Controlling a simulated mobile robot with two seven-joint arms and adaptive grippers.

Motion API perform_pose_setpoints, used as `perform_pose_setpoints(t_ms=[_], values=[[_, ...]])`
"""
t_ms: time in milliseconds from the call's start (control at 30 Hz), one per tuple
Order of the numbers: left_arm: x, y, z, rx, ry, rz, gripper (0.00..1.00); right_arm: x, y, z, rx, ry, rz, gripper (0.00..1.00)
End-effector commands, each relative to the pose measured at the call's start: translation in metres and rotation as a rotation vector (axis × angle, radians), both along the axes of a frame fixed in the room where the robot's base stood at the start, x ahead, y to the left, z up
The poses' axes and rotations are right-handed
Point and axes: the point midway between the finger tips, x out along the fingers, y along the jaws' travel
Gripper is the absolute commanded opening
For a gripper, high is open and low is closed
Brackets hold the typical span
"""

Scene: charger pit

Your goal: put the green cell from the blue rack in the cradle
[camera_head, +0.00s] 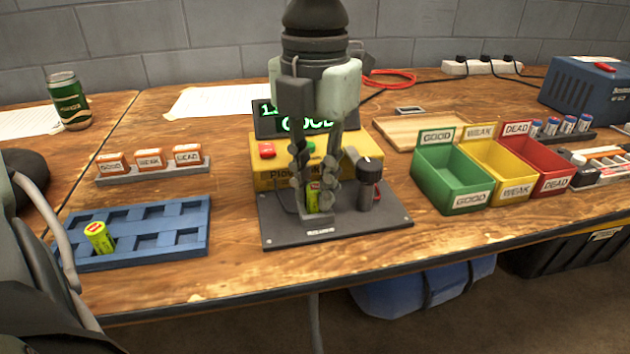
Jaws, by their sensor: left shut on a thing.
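My left gripper (318,175) reaches down in the middle, over the cradle (317,231) at the front of the yellow tester. It is shut on a green cell (313,197), which stands upright at the cradle; the fingers hide part of it, and I cannot tell if it is fully seated. The tester's display (305,124) is partly covered and shows green text that reads GOOD. The blue rack (180,250) lies at the left. Another green cell (98,237) stands slightly tilted in its front left pocket; the other pockets look empty. My right gripper is not in view.
A dark knobbed post (369,184) stands just right of the cradle. Green (440,180), yellow (497,180) and red (548,175) bins are further right. A label stand (152,171) is behind the rack, with a can (69,104) beyond. Bare wood lies between rack and tester.

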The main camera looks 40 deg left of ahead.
Motion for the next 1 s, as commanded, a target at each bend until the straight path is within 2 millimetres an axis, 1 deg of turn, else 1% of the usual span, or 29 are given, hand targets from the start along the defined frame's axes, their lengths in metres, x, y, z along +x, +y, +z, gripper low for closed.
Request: perform_pose_setpoints(t_ms=[733, 767, 933, 1000], values=[[0.0002, 0.0001, -0.0041, 0.000, -0.001, 0.000, 0.00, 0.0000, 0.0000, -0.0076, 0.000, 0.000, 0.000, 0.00], [0.0001, 0.0001, -0.0041, 0.000, -0.001, 0.000, 0.21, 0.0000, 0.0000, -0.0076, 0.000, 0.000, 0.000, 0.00], [0.0001, 0.0001, -0.0042, 0.000, 0.000, 0.000, 0.42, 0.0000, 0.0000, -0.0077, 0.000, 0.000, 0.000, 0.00], [0.0001, 0.0001, -0.0043, 0.000, 0.000, 0.000, 0.43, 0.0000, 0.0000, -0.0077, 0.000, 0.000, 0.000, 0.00]])
